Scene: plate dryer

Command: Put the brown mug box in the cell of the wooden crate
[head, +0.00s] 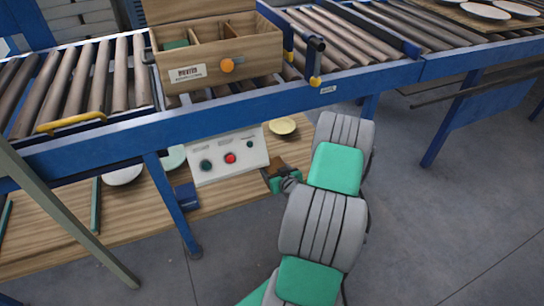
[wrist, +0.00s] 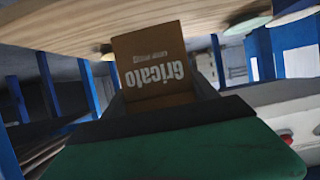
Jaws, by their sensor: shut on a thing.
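The brown mug box (wrist: 152,62) has white lettering that appears upside down in the wrist view. My gripper (wrist: 163,92) is shut on it, with dark fingers at its two sides. In the head view my gripper (head: 279,180) is low, below the conveyor frame and beside the control panel; the box is hard to make out there. The wooden crate (head: 250,51) stands on the conveyor, up and left of my gripper. It has divided cells, a label and an orange disc on its front. A green item (head: 175,44) shows in its left cell; the other cells look empty, though their bottoms are hidden.
The blue conveyor rail (head: 200,122) runs between my gripper and the crate. A control panel (head: 226,158) stands on a lower wooden shelf (head: 75,222) with a yellow dish (head: 283,126) and a white plate (head: 122,175). Plates (head: 484,10) lie at upper right. The floor at right is clear.

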